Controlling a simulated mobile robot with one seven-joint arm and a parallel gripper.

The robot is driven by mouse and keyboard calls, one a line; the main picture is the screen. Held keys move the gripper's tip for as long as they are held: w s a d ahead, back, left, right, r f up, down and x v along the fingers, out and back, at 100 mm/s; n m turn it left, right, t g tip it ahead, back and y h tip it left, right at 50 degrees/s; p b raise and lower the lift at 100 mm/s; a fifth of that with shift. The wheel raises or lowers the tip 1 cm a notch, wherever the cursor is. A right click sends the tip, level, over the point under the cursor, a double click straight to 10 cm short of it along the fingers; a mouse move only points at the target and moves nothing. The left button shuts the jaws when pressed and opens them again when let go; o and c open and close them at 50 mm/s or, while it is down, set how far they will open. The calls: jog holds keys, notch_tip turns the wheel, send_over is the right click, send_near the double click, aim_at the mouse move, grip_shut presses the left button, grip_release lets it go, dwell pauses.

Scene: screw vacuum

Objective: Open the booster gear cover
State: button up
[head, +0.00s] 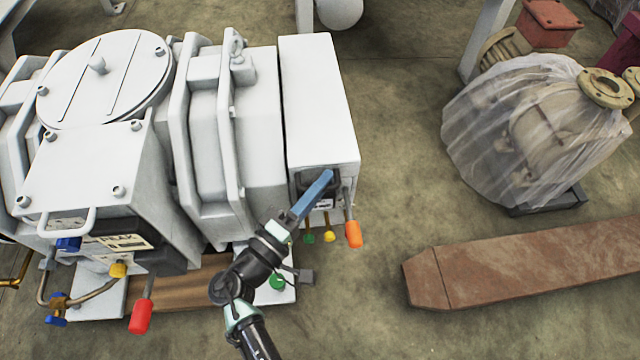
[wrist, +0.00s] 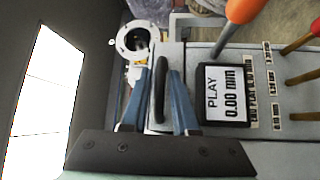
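The white box-shaped cover (head: 318,85) at the right end of the white machine appears to be the booster gear cover, and it looks shut. A dark handle (wrist: 160,90) stands out from its front face in the wrist view. My gripper (head: 322,180) is at this front face in the head view, and its blue fingers hide most of the handle there. In the wrist view, my gripper (wrist: 160,78) has one finger on each side of the handle. Narrow gaps show between the fingers and the handle, so it looks open around it.
Beside the handle are a "PLAY 0.00 mm" display (wrist: 222,95) and an orange-handled lever (head: 352,233). Green and yellow knobs (head: 329,237) hang below the front face. A rusty beam (head: 530,262) and a plastic-wrapped part (head: 545,130) lie to the right, with bare floor between.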

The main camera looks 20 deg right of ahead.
grip_shut()
dwell(1.1)
